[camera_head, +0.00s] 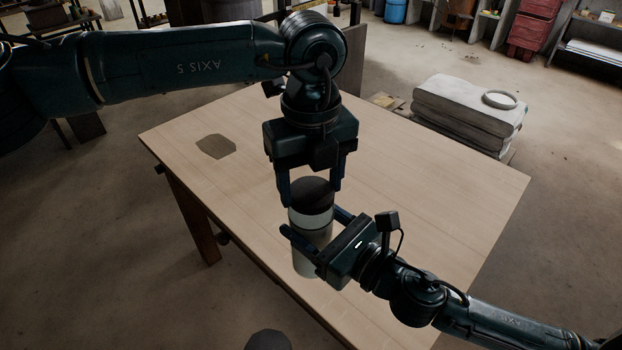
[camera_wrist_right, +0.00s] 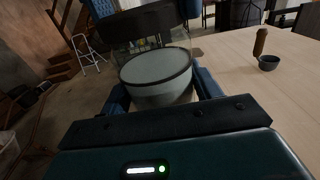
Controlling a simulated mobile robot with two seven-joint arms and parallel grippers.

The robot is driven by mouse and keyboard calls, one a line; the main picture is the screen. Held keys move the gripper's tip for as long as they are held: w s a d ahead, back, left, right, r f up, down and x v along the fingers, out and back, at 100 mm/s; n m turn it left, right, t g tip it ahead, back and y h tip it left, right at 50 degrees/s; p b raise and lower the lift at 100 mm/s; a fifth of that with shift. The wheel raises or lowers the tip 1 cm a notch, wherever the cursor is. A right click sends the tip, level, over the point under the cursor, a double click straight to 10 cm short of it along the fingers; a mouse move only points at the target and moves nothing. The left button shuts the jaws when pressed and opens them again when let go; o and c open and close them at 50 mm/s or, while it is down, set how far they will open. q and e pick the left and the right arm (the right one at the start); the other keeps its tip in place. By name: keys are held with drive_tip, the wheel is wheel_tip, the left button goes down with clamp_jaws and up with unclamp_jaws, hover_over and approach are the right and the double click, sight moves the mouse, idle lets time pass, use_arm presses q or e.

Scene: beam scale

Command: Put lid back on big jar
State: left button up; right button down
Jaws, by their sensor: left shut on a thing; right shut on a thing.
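The big jar (camera_head: 312,262) is a clear, pale-filled cylinder standing upright near the table's front edge. My right gripper (camera_head: 314,224) is shut around its upper body from the right. In the right wrist view the jar (camera_wrist_right: 155,75) stands between the right fingers, with pale contents below its clear upper wall. The dark round lid (camera_head: 313,188) is at the jar's top, between the fingers of my left gripper (camera_head: 311,196), which is shut on it from above. The lid also shows in the right wrist view (camera_wrist_right: 148,20). Whether it is fully seated on the rim cannot be told.
The wooden table (camera_head: 440,190) is mostly clear, with a flat dark patch (camera_head: 216,147) at its left. Stacked grey sacks (camera_head: 465,115) lie beyond the table.

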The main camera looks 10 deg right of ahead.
use_arm(q)
drive_tip(key=m, duration=1.2)
drive_tip(key=shift+m, duration=0.4)
drive_tip(key=m, duration=0.6)
drive_tip(key=shift+m, duration=0.4)
drive_tip(key=m, duration=0.8)
drive_tip(key=o, duration=1.1)
drive_tip(key=shift+r, duration=2.25)
